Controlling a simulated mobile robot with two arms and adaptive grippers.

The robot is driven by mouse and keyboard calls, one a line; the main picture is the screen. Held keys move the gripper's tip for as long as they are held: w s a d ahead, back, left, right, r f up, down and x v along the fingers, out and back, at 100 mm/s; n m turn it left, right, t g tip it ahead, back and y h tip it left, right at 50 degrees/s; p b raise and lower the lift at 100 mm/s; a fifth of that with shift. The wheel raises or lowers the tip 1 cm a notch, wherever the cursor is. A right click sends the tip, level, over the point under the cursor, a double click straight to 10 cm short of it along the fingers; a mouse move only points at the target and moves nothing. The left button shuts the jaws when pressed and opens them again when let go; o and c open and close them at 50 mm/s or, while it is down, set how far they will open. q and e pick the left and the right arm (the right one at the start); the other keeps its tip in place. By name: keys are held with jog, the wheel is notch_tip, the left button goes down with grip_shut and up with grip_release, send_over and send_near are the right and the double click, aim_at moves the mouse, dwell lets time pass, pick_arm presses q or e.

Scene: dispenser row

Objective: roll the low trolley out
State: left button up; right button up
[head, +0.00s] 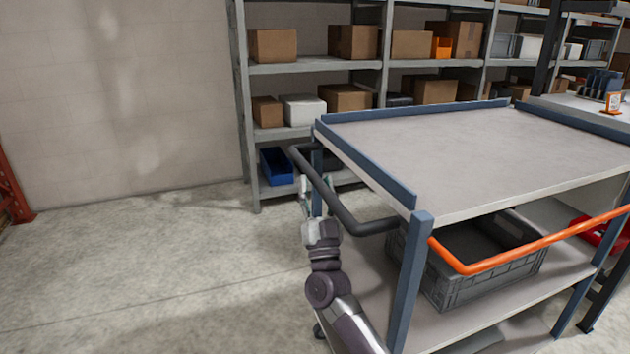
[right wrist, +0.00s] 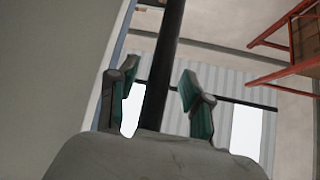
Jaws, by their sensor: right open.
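A trolley with blue posts and grey shelves stands on the right in the head view; its top shelf (head: 490,150) is bare. A dark push handle (head: 340,208) sticks out from its left end, and an orange rail (head: 540,244) runs along its near side. My right gripper (head: 308,194) is open at the handle, its tips partly hidden there. In the right wrist view the dark handle bar (right wrist: 165,55) passes between the two spread fingers (right wrist: 160,92); I cannot see clear contact. My left gripper is not in view.
A grey crate (head: 470,262) sits on the trolley's lower shelf. A rack (head: 310,66) with cardboard boxes stands behind, with a blue bin (head: 276,168) low down. The concrete floor (head: 150,270) to the left is clear. A red frame (head: 12,195) stands at far left.

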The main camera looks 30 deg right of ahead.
jog(key=shift+x, duration=0.95)
jog(key=shift+c, duration=0.2)
grip_shut()
